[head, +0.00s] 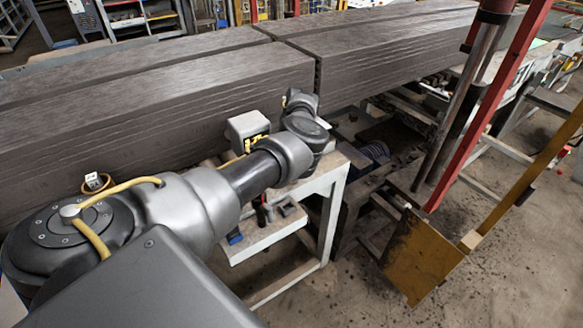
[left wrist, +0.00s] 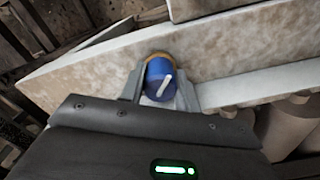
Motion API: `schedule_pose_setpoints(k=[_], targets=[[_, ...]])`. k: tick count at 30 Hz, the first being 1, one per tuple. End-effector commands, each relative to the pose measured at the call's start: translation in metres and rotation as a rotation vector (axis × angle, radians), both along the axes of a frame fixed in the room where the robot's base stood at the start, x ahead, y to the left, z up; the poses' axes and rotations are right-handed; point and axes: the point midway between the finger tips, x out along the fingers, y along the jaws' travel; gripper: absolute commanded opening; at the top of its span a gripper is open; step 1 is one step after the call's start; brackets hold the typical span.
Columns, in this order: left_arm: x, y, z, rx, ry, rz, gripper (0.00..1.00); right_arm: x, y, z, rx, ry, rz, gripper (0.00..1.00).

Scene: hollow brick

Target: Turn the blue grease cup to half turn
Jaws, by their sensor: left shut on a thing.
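The blue grease cup (left wrist: 156,72) shows in the left wrist view. It has a white pointer mark on its face, slanting down and slightly left, and an orange-brown ring behind it. It sits at a pale, stained metal frame (left wrist: 90,68). My left gripper (left wrist: 160,82) has one finger on each side of the cup and is shut on it. In the head view my left arm reaches in from the lower left to the white frame; its fingers and the cup are hidden there. My right gripper is not in view.
Long dark brick columns (head: 180,95) lie behind my arm. A grey box with a yellow label (head: 248,128) stands beside my forearm. A white stand (head: 330,205) is below the wrist. A red post (head: 485,110) and yellow plate (head: 420,255) stand right. Bare floor lies at the lower right.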

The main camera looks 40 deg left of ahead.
Motion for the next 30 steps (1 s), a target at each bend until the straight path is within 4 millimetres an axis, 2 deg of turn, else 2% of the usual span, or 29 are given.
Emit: schedule_pose_setpoints(k=[5, 18, 30], targets=[[0.0009, 0.0016, 0.0029, 0.004, -0.003, -0.166, 0.09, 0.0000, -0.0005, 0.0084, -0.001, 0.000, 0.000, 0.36], [0.0016, 0.0024, 0.0022, 0.004, -0.006, -0.566, 0.09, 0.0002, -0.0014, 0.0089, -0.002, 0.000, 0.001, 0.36], [0.0017, 0.0026, 0.0023, 0.004, -0.005, -0.803, 0.09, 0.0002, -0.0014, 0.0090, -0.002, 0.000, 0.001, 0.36]])
